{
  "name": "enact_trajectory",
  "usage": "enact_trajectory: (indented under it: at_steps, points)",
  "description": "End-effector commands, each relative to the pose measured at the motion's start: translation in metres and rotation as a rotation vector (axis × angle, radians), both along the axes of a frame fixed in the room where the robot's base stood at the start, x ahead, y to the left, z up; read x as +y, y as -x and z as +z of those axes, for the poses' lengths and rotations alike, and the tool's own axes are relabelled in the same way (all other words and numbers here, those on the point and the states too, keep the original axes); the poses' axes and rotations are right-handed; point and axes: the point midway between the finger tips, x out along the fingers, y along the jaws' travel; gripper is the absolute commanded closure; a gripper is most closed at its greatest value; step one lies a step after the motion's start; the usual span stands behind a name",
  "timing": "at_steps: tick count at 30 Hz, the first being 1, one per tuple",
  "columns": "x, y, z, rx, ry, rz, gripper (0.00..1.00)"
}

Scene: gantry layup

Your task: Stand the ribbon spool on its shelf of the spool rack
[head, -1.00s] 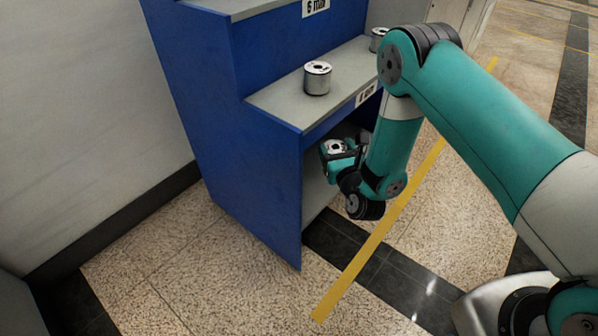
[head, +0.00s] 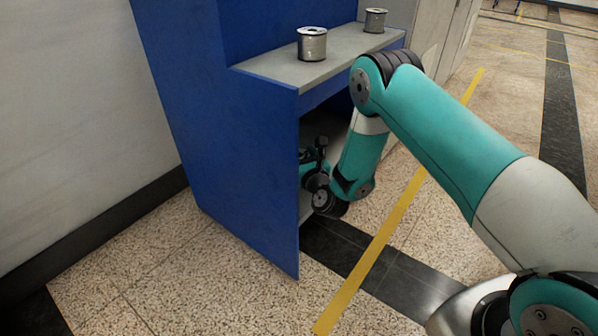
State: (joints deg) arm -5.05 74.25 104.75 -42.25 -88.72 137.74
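The blue spool rack (head: 255,165) stands at the left, with a grey middle shelf (head: 280,70) and a lower bay (head: 337,130) below it. My gripper (head: 310,170) is inside the lower bay, partly covered by the rack's blue side panel. Its fingertips are hidden, so I cannot see whether it is open or shut. The spool at my gripper a second ago does not show now; the panel covers that spot. I cannot tell whether the spool touches the lower shelf.
Two silver spools stand on the middle shelf, a nearer one (head: 312,45) and a farther one (head: 375,21). A pale wall (head: 75,110) is at the left. Speckled floor with a yellow line (head: 385,228) is clear in front of the rack.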

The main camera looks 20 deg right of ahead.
Motion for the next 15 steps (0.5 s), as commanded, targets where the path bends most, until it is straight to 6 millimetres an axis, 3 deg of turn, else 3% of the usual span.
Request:
enact_trajectory:
  at_steps: [3,6,15]
  points:
    - [0.001,0.001,-0.027,0.003,0.000,0.001,0.59]
    - [0.001,0.000,-0.040,0.001,-0.001,0.001,0.59]
    - [0.001,0.000,-0.041,0.001,-0.001,0.001,0.59]
